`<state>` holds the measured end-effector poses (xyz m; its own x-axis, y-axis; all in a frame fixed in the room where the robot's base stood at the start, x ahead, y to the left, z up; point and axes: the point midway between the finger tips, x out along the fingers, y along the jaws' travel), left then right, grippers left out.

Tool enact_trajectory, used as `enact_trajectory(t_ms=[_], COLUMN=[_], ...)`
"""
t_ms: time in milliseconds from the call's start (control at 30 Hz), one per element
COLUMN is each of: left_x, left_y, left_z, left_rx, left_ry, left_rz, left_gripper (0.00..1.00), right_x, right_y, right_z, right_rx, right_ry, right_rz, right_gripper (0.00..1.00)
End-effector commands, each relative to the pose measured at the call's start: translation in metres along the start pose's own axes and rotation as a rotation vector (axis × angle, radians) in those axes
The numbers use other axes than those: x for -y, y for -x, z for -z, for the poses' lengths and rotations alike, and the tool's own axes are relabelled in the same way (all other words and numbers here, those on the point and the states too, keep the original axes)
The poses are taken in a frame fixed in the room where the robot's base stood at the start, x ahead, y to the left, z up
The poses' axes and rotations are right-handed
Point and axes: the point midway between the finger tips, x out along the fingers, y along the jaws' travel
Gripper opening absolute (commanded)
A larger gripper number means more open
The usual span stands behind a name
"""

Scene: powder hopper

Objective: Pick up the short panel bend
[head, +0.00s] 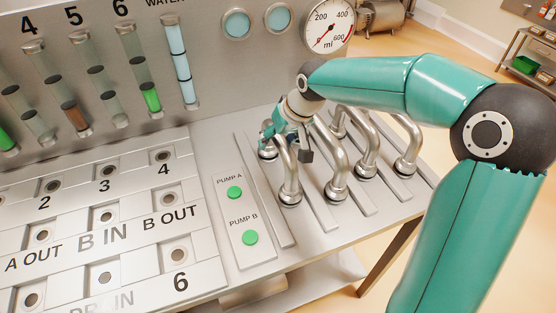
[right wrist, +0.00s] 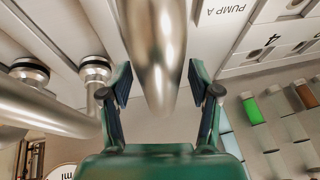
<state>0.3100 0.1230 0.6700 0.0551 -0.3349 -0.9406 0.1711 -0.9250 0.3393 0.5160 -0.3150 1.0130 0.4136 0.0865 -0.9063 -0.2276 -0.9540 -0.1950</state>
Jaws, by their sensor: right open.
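Several shiny steel pipe bends stand on the slotted rack of the panel. The leftmost bend (head: 287,175) looks to be the short panel bend, though I cannot be sure from the lengths shown. My right gripper (head: 286,145) is over this bend, pointing down at its top. In the right wrist view, the bend (right wrist: 160,50) rises between the two open fingers of the right gripper (right wrist: 160,85). A gap shows on each side, so the fingers appear not to grip it. Its far foot is partly hidden by the gripper. My left gripper is not in view.
More bends (head: 336,180) stand close to the right, the nearest about one slot away. A plate with green PUMP A and PUMP B buttons (head: 235,192) lies left. A numbered port panel (head: 130,215) and sight tubes (head: 180,60) are further left and behind. A gauge (head: 327,28) is behind.

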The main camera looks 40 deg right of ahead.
Motion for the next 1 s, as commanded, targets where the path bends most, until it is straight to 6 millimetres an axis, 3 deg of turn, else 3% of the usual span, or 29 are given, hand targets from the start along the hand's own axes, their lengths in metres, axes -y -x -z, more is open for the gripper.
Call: enact_trajectory(t_ms=[333,700,1000], left_x=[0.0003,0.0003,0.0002], left_y=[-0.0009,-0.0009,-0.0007], left_z=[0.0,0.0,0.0], left_rx=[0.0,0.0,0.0], left_ry=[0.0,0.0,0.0], left_rz=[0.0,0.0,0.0], left_gripper=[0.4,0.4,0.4], right_x=[-0.0004,-0.0009,-0.001], right_y=[-0.0005,-0.0004,0.0008], right_z=[-0.0003,-0.0005,0.0007], right_rx=[0.0,0.0,-0.004], right_ry=[-0.001,-0.001,-0.002], right_rz=[0.0,-0.001,0.0], right_gripper=[0.62,0.02,0.0])
